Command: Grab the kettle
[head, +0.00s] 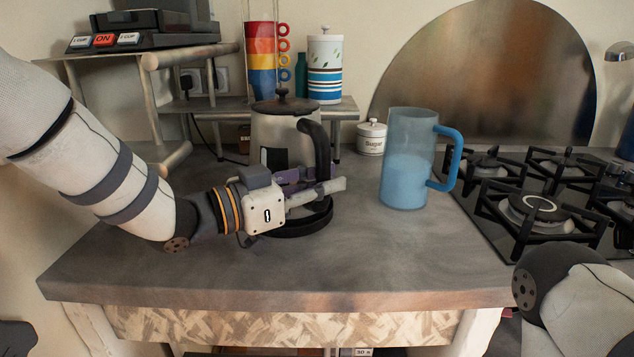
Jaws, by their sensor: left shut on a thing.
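The kettle (284,135) is cream-coloured with a black lid and knob and a black handle on its right side. It stands upright at the back of the counter, just above a black round base (300,222) that shows in front of it. My left gripper (325,187) reaches in from the left and is shut at the lower part of the kettle's handle. The fingers partly hide the kettle's lower body. Whether the kettle touches its base is hard to tell. My right gripper is out of view; only part of my right arm shows at the lower right.
A blue translucent jug (408,160) stands right of the kettle. A sugar pot (371,138) is behind it. A black gas hob (540,195) fills the right. A small shelf (220,107) behind the kettle holds stacked coloured mugs (261,60) and a striped canister (325,70). The front counter is clear.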

